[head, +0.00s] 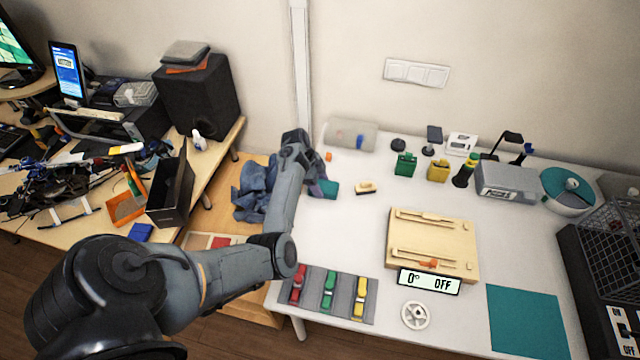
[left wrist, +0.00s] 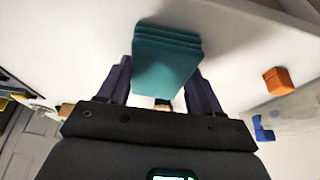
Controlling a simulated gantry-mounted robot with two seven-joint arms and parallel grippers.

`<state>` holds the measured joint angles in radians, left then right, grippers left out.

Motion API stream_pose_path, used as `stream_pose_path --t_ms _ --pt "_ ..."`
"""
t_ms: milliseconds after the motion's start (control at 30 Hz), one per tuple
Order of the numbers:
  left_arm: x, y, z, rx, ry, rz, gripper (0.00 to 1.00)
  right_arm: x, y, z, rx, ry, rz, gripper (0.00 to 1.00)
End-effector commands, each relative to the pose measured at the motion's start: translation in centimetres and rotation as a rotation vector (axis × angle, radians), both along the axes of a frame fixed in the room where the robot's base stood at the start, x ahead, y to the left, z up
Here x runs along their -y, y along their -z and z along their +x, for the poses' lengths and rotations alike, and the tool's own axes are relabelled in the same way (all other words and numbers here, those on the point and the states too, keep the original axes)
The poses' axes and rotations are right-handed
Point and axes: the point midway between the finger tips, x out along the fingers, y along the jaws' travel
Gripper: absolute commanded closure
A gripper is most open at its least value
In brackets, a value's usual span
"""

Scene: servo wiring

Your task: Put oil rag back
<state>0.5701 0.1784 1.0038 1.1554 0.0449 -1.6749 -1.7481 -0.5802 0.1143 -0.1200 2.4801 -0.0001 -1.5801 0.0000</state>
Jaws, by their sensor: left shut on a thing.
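The oil rag appears to be a teal folded cloth (head: 329,188) at the left side of the white table in the head view. In the left wrist view the same teal cloth (left wrist: 167,58) shows as a thick stack of folded layers between the two dark purple fingers. My left gripper (head: 318,187) is shut on this cloth, at or just above the table top; I cannot tell whether the cloth touches the table. In the left wrist view the gripper (left wrist: 163,92) has a finger on each side of the cloth. My right gripper is not in view.
A small orange block (head: 328,157) and a clear tray (head: 350,136) are behind the cloth. A wooden brush (head: 366,187) lies to its right. Green (head: 405,164) and yellow (head: 438,171) containers stand farther back. A teal mat (head: 527,320) lies front right. Blue fabric (head: 254,190) is heaped left of the table.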

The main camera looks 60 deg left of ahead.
Motion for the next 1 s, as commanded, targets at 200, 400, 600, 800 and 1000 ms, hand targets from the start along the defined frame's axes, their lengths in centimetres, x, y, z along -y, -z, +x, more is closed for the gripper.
stream_pose_path --t_ms 200,400,600,800,1000 --pt "0.0 0.3 0.0 0.0 0.001 0.0 0.2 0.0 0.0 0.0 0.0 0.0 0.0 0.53" --pt "0.0 0.3 0.0 -0.001 0.0 -0.001 0.1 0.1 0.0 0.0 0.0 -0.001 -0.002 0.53" --pt "0.0 0.1 0.0 0.0 0.0 0.0 0.1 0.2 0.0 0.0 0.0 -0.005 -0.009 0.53" --pt "-0.5 -1.7 -0.4 0.002 0.0 0.002 0.1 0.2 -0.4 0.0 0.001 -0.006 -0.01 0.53" --pt "-1.4 -5.0 -1.4 0.002 -0.002 0.003 0.1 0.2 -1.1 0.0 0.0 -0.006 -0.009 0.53"
